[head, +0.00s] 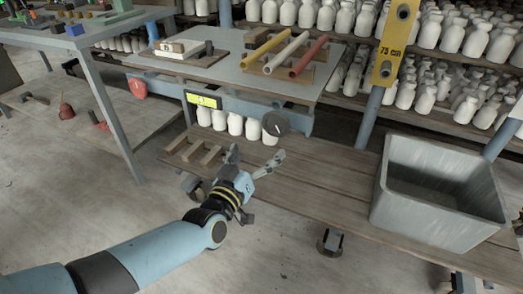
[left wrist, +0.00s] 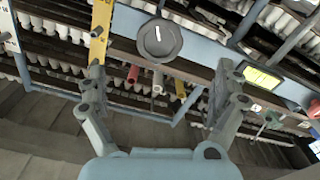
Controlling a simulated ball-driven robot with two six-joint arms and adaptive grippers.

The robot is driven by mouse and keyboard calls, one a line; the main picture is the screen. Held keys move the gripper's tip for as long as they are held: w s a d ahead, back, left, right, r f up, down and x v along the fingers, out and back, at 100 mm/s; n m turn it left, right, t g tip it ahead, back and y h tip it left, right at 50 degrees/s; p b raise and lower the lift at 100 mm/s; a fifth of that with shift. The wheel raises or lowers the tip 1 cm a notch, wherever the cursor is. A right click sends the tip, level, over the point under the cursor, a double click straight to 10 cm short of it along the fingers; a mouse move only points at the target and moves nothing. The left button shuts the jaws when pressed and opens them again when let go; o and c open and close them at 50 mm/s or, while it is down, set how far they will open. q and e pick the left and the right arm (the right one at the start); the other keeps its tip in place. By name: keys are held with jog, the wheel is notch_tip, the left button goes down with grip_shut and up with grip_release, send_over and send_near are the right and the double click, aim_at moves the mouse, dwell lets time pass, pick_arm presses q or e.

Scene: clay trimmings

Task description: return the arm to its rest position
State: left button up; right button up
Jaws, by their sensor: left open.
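My left arm (head: 140,258) is light blue with dark joints and reaches in from the lower left of the head view. Its gripper (head: 256,158) is open, with fingers spread and nothing between them. It is in front of the scale bench, near the round dark knob (head: 275,123) and above the lower wooden deck's left end. In the left wrist view, the open gripper (left wrist: 161,76) frames the underside of the bench, with the knob (left wrist: 159,40) beyond the fingertips. My right gripper is in neither view.
A grey bin (head: 400,215) stands on the wooden deck (head: 325,185) at right. Red, white and yellow tubes (head: 285,52) lie on the bench top. A yellow post (head: 395,45) rises behind. A workbench (head: 95,32) is at left. White bottles (head: 455,38) fill the shelves.

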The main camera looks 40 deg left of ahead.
pick_arm(q)
jog(key=s+d+f+m+g+h, duration=0.3)
jog(key=s+f+g, duration=0.5)
jog(key=s+f, duration=1.4)
jog(key=s+f+m+g, duration=0.2)
jog(key=s+f+g, duration=0.2)
jog(key=s, duration=0.7)
jog(key=s+f+m+g, duration=0.1)
jog(key=s+f+g, duration=0.4)
jog(key=s+f, duration=0.3)
jog(key=s+a, duration=0.1)
jog(key=s, duration=0.3)
jog(key=shift+m, duration=0.4)
jog(key=shift+s, duration=0.15)
